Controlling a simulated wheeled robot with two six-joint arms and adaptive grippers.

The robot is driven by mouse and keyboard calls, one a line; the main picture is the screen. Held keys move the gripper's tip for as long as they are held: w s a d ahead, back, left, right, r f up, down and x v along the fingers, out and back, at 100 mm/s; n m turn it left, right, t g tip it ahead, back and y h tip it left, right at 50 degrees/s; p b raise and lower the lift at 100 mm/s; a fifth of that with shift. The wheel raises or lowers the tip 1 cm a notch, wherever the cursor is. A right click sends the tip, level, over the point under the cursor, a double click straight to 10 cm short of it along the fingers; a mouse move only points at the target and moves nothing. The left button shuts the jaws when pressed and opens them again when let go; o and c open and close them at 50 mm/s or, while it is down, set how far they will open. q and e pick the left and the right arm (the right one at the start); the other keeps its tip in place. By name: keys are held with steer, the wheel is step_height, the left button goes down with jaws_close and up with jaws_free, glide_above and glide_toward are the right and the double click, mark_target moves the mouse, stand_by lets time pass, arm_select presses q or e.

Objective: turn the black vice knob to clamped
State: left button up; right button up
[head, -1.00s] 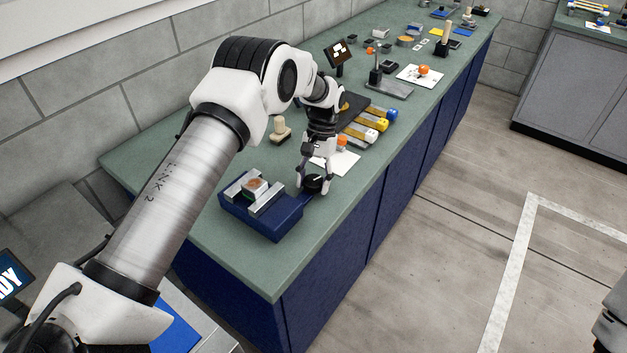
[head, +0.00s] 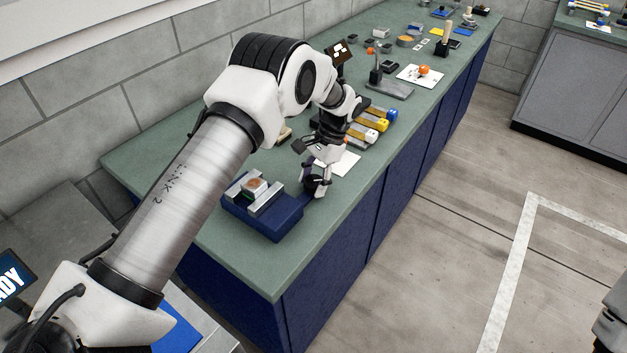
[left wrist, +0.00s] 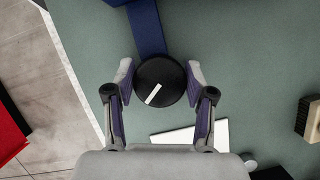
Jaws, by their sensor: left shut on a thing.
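The vice (head: 262,214) has a blue body and pale metal jaws, and stands near the bench's front edge. A block with a brownish top (head: 255,184) sits between its jaws. The round black knob (left wrist: 170,80) with a slanted white line shows in the left wrist view, at the end of a blue arm (left wrist: 145,28) of the vice. My left gripper (head: 316,184) is shut on the knob, one finger on each side of it. In the head view the gripper largely hides the knob. My right gripper is not in view.
A white sheet (head: 345,162) lies just beyond the gripper. Several bars with blue, yellow and white ends (head: 372,124) lie further back. The green bench top (head: 262,262) is clear in front of the vice.

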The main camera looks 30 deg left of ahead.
arm_select(q)
steer(key=o, duration=1.1)
steer(key=shift+o, duration=0.2)
steer(key=v, duration=1.2)
